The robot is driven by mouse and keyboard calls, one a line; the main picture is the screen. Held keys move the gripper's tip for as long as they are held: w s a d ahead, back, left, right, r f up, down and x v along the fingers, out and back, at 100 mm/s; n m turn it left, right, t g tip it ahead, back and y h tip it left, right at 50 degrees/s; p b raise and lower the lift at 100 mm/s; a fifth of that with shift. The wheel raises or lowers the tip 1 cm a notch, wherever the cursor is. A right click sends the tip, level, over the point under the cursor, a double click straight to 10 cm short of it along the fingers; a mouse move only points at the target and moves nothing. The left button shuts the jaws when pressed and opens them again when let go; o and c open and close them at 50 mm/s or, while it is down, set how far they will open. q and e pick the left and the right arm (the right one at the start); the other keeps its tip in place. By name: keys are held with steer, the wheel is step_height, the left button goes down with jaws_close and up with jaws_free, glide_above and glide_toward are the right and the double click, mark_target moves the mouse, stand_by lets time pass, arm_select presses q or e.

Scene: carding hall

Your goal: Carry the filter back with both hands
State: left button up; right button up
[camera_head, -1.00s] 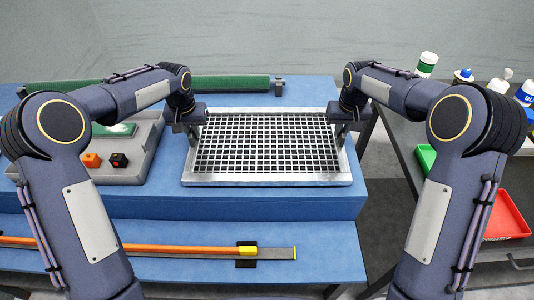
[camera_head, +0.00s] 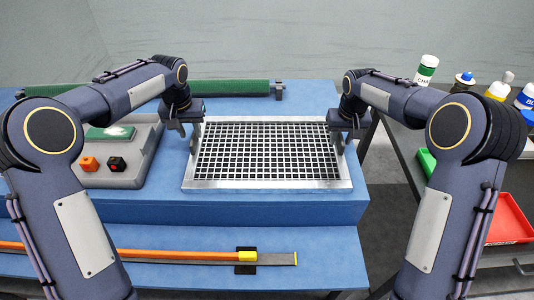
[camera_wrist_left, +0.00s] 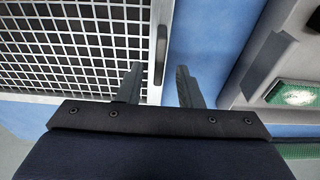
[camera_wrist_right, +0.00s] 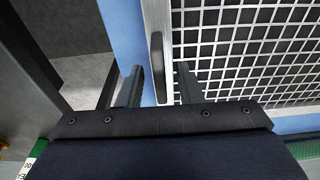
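The filter (camera_head: 267,184) is a flat silver frame with a white grid, lying on the raised blue top in the head view. Its left bar handle shows in the left wrist view (camera_wrist_left: 160,55) and its right handle in the right wrist view (camera_wrist_right: 157,65). My left gripper (camera_head: 184,139) is open at the filter's left side, its fingers on either side of the left handle with gaps. My right gripper (camera_head: 346,140) is open at the right side, its fingers likewise apart around the right handle. Whether the fingertips reach below the handles is unclear.
A grey control box (camera_head: 130,172) with orange and black buttons stands left of the filter. A green roller (camera_head: 225,87) lies behind. An orange strip (camera_head: 185,254) lies on the lower front ledge. Bottles (camera_head: 426,70) and a red tray (camera_head: 508,222) are on the right-hand bench.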

steer(key=shift+r, duration=0.1)
arm_select(q)
step_height(320, 180, up, 8)
steer(key=s, duration=0.1)
arm_select(e)
step_height(320, 180, up, 12)
steer(key=s, duration=0.2)
arm_select(q)
steer(key=shift+s+f, duration=0.1)
steer(key=shift+f, duration=0.05)
arm_select(e)
steer(key=shift+f, duration=0.2)
